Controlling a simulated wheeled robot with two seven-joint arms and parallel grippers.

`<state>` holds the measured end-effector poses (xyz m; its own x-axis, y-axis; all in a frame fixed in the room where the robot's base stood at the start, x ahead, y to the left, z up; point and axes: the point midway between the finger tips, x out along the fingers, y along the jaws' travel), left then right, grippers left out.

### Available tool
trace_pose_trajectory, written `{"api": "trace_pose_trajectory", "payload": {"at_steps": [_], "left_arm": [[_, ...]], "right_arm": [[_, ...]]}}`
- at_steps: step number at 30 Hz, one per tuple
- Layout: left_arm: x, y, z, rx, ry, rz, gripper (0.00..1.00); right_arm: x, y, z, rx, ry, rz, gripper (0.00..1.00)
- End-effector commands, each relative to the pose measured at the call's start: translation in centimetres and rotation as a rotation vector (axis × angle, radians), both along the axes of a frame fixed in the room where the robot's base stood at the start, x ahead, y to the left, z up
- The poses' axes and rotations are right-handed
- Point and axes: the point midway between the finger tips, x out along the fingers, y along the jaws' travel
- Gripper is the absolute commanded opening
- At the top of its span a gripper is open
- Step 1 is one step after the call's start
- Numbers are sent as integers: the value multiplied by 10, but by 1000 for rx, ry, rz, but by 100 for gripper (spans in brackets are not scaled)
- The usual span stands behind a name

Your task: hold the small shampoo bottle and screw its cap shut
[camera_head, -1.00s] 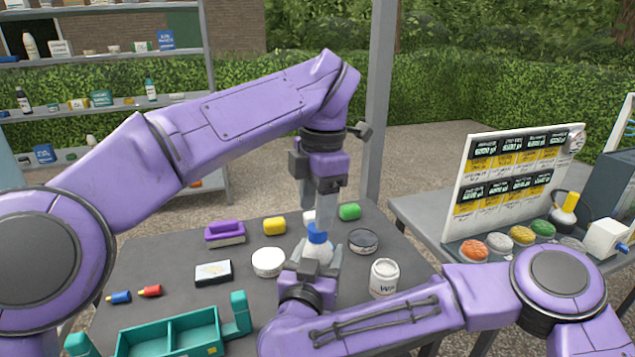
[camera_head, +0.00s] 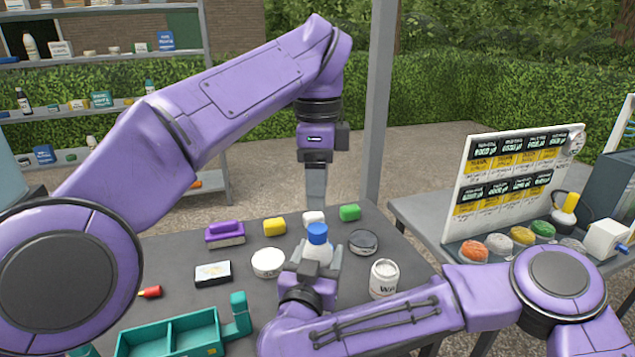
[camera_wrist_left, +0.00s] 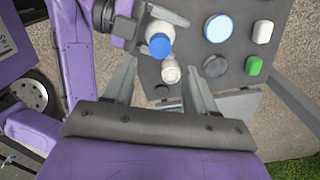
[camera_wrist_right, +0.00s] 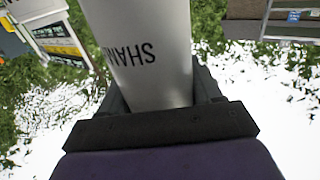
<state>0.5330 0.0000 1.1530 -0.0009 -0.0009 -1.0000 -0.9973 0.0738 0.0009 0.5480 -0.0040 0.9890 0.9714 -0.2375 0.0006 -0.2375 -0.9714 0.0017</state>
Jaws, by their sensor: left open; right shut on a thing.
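The small shampoo bottle (camera_head: 318,250) is white with a blue cap (camera_head: 318,233) on its top, and it stands upright above the table. My right gripper (camera_head: 314,268) is shut on the bottle's body; the right wrist view shows the white body (camera_wrist_right: 140,50) with part of its lettering between the fingers. My left gripper (camera_head: 315,190) hangs above the cap, pointing down, open and clear of it. In the left wrist view the blue cap (camera_wrist_left: 159,45) lies beyond the spread fingers. Whether the cap is fully tightened cannot be told.
On the dark table (camera_head: 190,255) are a white round tub (camera_head: 268,263), a white jar (camera_head: 384,279), a dark round tin (camera_head: 363,242), a purple brush (camera_head: 224,233) and several small blocks. A teal tray (camera_head: 170,338) is at the front left. A price board (camera_head: 512,180) stands at right.

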Motion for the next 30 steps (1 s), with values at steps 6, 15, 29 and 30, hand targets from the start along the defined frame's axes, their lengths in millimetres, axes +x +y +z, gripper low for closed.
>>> {"api": "trace_pose_trajectory", "payload": {"at_steps": [6,15,29,30], "left_arm": [[0,0,0,0,0,-2,56],[0,1,-33,2,2,-5,56],[0,0,-80,0,-1,-4,56],[0,0,-80,0,-1,-4,56]], "right_arm": [[0,0,0,-1,1,0,0],[0,0,0,-1,1,0,0],[0,0,0,-1,1,0,0],[0,0,0,-1,1,0,0]]}}
